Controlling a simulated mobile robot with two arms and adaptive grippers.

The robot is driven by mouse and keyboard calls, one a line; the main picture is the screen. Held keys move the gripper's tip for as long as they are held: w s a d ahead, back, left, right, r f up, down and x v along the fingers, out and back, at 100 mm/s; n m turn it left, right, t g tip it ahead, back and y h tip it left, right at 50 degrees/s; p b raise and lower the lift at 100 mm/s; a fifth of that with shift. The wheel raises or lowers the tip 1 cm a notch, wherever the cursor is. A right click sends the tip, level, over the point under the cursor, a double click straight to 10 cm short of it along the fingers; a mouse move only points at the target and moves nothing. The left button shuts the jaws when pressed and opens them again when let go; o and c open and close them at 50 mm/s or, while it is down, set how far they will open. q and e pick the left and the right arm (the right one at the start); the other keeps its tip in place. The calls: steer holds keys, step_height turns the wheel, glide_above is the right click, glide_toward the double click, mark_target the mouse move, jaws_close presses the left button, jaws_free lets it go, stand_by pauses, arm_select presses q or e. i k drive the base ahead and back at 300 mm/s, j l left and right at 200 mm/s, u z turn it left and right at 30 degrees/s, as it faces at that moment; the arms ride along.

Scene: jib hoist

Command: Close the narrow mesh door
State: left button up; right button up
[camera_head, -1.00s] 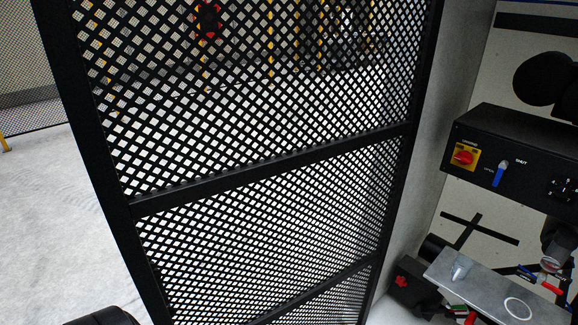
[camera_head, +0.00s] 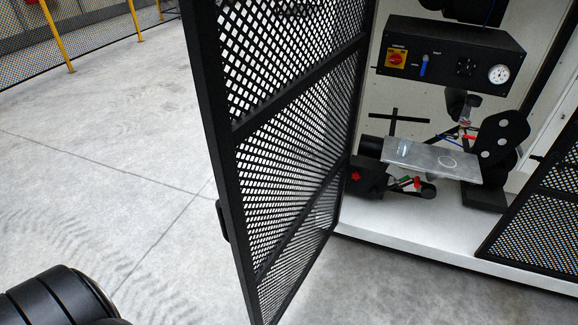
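A black-framed mesh door (camera_head: 245,130) stands open in the middle of the head view, swung out from the left side of the cabinet opening. A small dark part, perhaps its handle, sticks out from its free left edge (camera_head: 222,222). A second black mesh panel (camera_head: 540,225) is at the far right, only partly in view. I cannot tell from this view which of the two is narrower. A rounded black part of my own arm shows at the lower left. Neither gripper's fingers are in view.
Inside the cabinet are a black control box (camera_head: 450,52) with a red and yellow switch, and a metal plate (camera_head: 430,160). The cabinet's white floor edge (camera_head: 400,235) runs below. Concrete floor (camera_head: 110,170) left of the door is clear. Yellow posts (camera_head: 57,35) and mesh fencing stand behind.

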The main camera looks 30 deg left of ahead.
mark_target(201, 25)
steer(key=j+z, duration=0.1)
steer(key=j, duration=0.3)
steer(key=k+j+z, duration=0.1)
steer(key=j, duration=0.25)
steer(key=k+j+z, duration=0.1)
steer(key=j, duration=0.3)
steer(key=k+j+z, duration=0.1)
steer(key=j, duration=0.25)
steer(key=i+j+z, duration=0.1)
steer(key=j, duration=0.35)
steer(key=i+j, duration=0.15)
steer(key=j, duration=0.35)
steer(key=i+j+z, duration=0.15)
steer(key=j, duration=0.3)
